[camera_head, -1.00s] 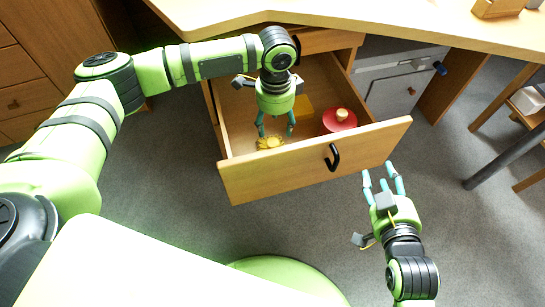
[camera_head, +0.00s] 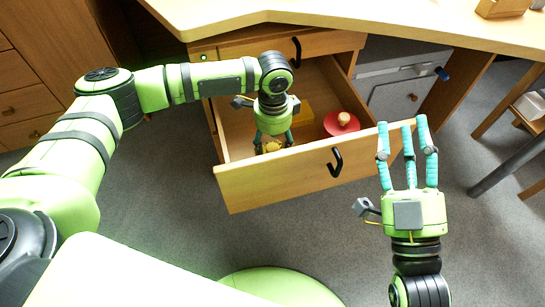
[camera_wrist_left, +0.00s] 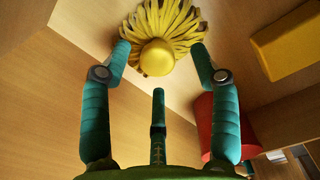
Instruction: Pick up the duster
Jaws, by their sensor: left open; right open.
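The duster (camera_head: 272,147) lies in the open drawer (camera_head: 280,180), near its front left corner. In the left wrist view the duster (camera_wrist_left: 157,58) has a round yellow knob with a fan of yellow strands behind it. My left gripper (camera_head: 273,146) is open and reaches down into the drawer over the duster. In the left wrist view its two outer fingers stand either side of the knob with gaps, and the third finger is below it. My right gripper (camera_head: 402,126) is open and empty, outside the drawer near its front right corner.
A red round object (camera_head: 341,124) with a pale knob stands in the drawer's right part. A yellow block (camera_head: 303,113) lies further back. The drawer front with a black handle (camera_head: 335,162) and the desktop (camera_head: 400,28) bound the space. Grey floor lies in front.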

